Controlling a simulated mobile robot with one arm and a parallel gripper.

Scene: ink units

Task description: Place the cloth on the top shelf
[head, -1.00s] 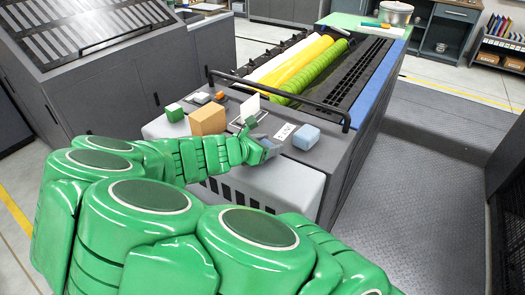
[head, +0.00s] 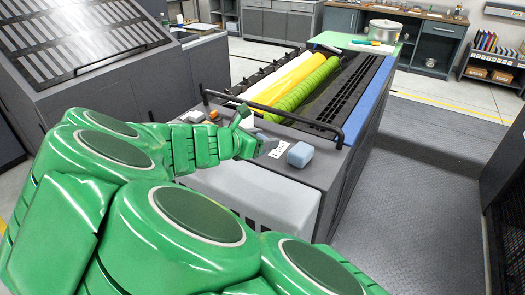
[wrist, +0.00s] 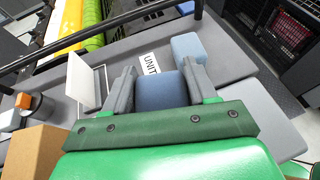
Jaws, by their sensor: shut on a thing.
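My gripper (wrist: 160,85) is shut on a blue-grey cloth (wrist: 160,92), which shows between its two grey fingers in the wrist view. In the head view my gripper (head: 264,148) is over the front end of the grey printing unit, and the cloth is hard to make out there. A low rack (head: 492,61) with colored folders on top and boxes below stands at the far right. A blue-grey workbench with open shelves (head: 437,45) stands at the back. I cannot tell which holds the top shelf.
A pale blue block (head: 300,154) and a UNIT label (head: 279,153) lie beside my gripper on the printing unit. A black rail (head: 270,118) crosses behind it. A cardboard box (wrist: 32,150) is at lower left in the wrist view. The right floor (head: 415,170) is clear.

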